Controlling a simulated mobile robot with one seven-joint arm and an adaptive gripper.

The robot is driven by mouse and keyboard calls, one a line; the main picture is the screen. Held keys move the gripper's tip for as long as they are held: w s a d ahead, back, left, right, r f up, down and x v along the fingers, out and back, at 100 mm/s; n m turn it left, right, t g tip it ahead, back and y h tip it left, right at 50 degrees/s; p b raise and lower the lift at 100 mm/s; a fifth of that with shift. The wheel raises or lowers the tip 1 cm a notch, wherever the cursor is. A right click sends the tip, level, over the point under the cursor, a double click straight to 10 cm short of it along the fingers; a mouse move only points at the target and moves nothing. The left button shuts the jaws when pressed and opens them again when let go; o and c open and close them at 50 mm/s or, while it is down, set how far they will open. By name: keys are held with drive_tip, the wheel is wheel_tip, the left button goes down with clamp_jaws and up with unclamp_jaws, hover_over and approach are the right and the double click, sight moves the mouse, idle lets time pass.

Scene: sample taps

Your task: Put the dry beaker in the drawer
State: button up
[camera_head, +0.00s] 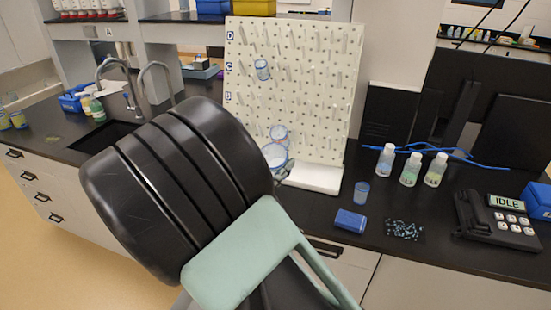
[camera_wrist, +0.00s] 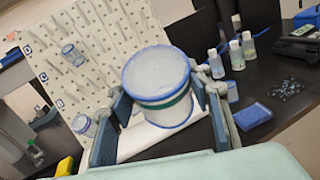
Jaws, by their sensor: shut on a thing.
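My gripper (camera_wrist: 163,102) is shut on a clear beaker with a blue rim (camera_wrist: 157,84), its fingers on either side of it. In the head view the held beaker (camera_head: 274,155) shows only partly past my arm, in front of the pegboard's lower part; my gripper (camera_head: 284,171) is mostly hidden there. Another blue-rimmed beaker hangs on the pegboard near C (camera_head: 262,70), and one is lower down (camera_head: 278,132). A drawer front with a dark handle (camera_head: 326,249) is below the counter, apparently shut. Several more drawers (camera_head: 42,196) are at the left, also apparently shut.
The white pegboard (camera_head: 335,90) stands on the dark counter (camera_head: 400,260). A sink (camera_head: 105,140) is left.

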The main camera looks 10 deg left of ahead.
drive_tip(key=s+a+r, duration=0.1)
drive_tip(key=s, duration=0.8)
drive_tip(key=shift+a, duration=0.2)
drive_tip(key=w+d+f+m+g+h, duration=0.2)
drive_tip(key=d+f, duration=0.3)
drive_tip(key=d, duration=0.4)
drive_tip(key=w+d+f+m+g+h, duration=0.1)
drive_tip(key=d+f+m+h, duration=0.1)
drive_tip(key=d+f, duration=0.5)
drive_tip(key=w+d+f+m+g+h, duration=0.1)
drive_tip(key=w+d+f+g+h, duration=0.15)
drive_tip(key=d, duration=0.75)
drive_tip(key=w+a+r+n+t+y+b, duration=0.1)
drive_tip(key=w+a+y+b, duration=0.1)
drive_tip(key=a, duration=0.6)
drive_tip(key=w+a+r+n+t+y+b, duration=0.2)
drive_tip(key=w+a, duration=0.1)
drive_tip(key=a, duration=0.5)
drive_tip(key=w+a+r+n+t+y+b, duration=0.2)
drive_tip(key=w+a, duration=0.1)
drive_tip(key=a, duration=0.5)
drive_tip(key=shift+w+b, duration=0.15)
drive_tip(key=shift+b, duration=0.2)
drive_tip(key=shift+w+d+t+y, duration=0.1)
drive_tip(key=shift+d+t+y, duration=0.05)
drive_tip(key=shift+t+y, duration=0.1)
